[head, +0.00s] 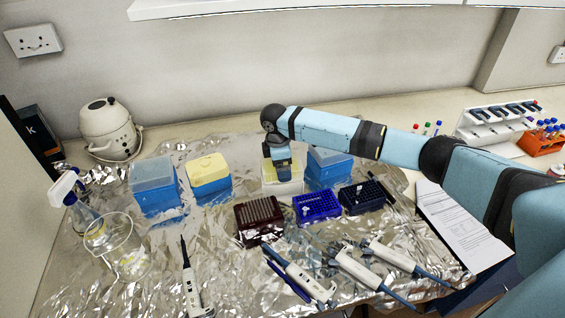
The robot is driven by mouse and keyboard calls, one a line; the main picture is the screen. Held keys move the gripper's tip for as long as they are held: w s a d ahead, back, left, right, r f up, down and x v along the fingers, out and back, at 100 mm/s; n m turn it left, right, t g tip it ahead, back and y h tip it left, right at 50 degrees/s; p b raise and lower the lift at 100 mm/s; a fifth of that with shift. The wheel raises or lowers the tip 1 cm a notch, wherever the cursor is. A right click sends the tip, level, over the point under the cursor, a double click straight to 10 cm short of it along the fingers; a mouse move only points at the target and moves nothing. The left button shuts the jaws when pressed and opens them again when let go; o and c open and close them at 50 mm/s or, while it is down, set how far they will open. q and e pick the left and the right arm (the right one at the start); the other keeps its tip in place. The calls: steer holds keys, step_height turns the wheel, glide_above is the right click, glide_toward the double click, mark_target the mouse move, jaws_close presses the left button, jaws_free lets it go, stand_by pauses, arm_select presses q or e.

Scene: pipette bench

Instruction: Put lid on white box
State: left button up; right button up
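The white box (283,188) stands on the foil at the middle back of the bench, between a yellow-topped blue box and a blue box. Something yellowish shows at its top left edge. My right arm comes in from the right, and its gripper (283,172) points down over the white box, covering much of its top. The fingertips are too small and hidden to tell whether they are open or shut. I cannot make out a separate lid, or whether one is on the box or in the gripper. My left gripper is not in view.
Blue box (156,190), yellow-topped box (210,180) and blue box (330,170) flank the white box. Dark red (259,222), blue (317,207) and dark (364,198) racks stand in front. Several pipettes, a glass beaker (116,250) and a spray bottle (75,200) lie or stand nearer.

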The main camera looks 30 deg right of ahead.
steer(key=shift+f+p, duration=0.3)
steer(key=shift+f, duration=0.15)
stand_by(0.3)
steer(key=shift+p, duration=0.55)
steer(key=o, duration=0.6)
steer(key=r, duration=0.4)
steer(key=a+r+b, duration=0.1)
steer(key=r, duration=0.8)
steer(key=shift+w+a+r, duration=0.3)
steer(key=shift+r, duration=0.1)
